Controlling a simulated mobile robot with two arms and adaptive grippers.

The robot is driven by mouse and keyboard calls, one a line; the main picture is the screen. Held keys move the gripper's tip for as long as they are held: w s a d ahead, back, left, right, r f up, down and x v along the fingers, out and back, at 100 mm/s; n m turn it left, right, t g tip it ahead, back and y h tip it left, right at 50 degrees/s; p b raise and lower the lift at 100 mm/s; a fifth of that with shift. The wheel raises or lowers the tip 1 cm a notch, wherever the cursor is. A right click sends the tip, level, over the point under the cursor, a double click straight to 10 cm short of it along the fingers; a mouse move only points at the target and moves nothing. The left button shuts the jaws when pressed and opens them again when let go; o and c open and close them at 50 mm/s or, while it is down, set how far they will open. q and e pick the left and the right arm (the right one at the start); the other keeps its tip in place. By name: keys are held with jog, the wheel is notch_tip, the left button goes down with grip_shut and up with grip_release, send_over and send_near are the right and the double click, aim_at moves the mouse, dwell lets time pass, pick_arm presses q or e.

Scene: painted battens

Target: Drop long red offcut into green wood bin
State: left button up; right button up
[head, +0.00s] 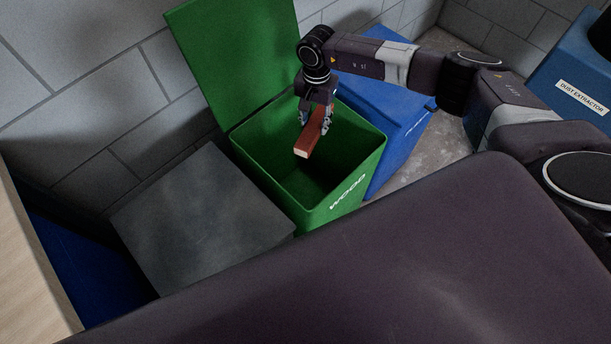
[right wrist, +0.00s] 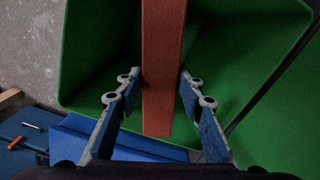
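The long red offcut (head: 314,133) is a red bar with a pale cut end. My right gripper (head: 315,119) is shut on it and holds it over the open mouth of the green wood bin (head: 356,187), tilted with its pale end toward the camera. In the right wrist view the red offcut (right wrist: 163,70) runs between the two blue-padded fingers (right wrist: 160,82), the tips against its sides. The green bin walls (right wrist: 240,60) show around it. The bin's interior looks empty where visible; part is in shadow. My left gripper is out of view.
The green lid (head: 230,55) stands open behind the bin. A blue bin (head: 385,95) is close on its right, and a grey-topped box (head: 200,215) on its left. A blue dust extractor (head: 575,75) stands at the far right. Block walls are behind.

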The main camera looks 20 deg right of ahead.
jog(key=o, duration=0.3)
jog(key=shift+o, duration=0.2)
notch_tip(320, 180, up, 12)
dwell(0.4)
